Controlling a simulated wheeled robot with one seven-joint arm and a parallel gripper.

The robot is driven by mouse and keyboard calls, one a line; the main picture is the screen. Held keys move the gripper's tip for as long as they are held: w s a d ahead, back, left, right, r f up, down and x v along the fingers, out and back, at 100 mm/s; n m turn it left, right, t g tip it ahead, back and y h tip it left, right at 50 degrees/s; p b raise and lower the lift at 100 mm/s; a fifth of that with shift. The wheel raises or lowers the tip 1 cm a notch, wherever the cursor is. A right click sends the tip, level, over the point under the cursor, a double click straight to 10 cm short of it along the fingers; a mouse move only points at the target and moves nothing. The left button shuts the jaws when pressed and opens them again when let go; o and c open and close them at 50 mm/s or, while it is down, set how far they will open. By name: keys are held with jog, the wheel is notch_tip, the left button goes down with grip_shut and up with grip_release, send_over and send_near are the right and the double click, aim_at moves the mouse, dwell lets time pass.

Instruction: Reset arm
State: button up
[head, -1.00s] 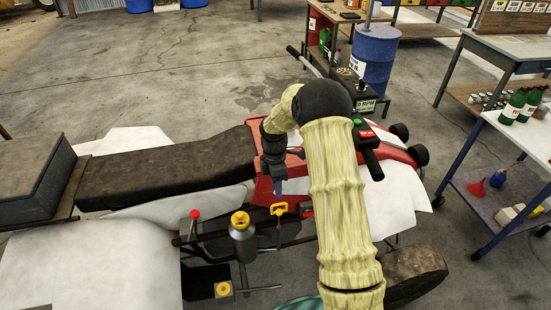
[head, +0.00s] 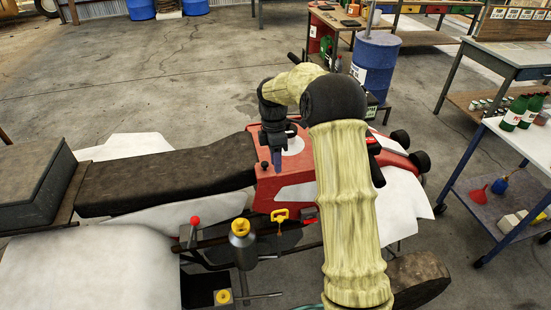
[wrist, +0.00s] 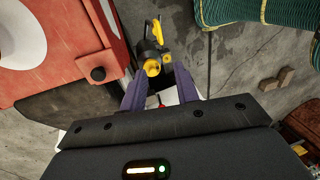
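My gripper (head: 277,168) hangs from my yellow-sleeved arm over the red body of the quad-like vehicle (head: 269,195), in front of its dark seat. In the wrist view my gripper (wrist: 160,88) has its two bluish fingers apart, with nothing visibly held between them. Beyond the fingertips, lower down, are a yellow loop handle (wrist: 157,31) and a yellow cap (wrist: 152,67). The yellow handle also shows in the head view (head: 280,214), below my gripper and apart from it. My arm hides part of the vehicle's front.
A grey canister with a yellow cap (head: 242,245) and a red-knobbed lever (head: 195,221) stand at the vehicle's near side. A blue drum (head: 374,62) stands behind. A cart with green bottles (head: 515,112) is at right.

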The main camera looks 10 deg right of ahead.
jog(key=s+r+m+t+p, duration=0.2)
jog(key=s+m, duration=0.7)
jog(key=s, duration=0.3)
jog(key=s+r+m+t+p, duration=0.1)
jog(key=s+r+m+t, duration=0.1)
jog(key=s+m, duration=0.7)
jog(key=s+r, duration=0.1)
jog(key=s, duration=0.2)
jog(key=shift+s+t+p, duration=0.35)
jog(key=shift+s+t, duration=0.05)
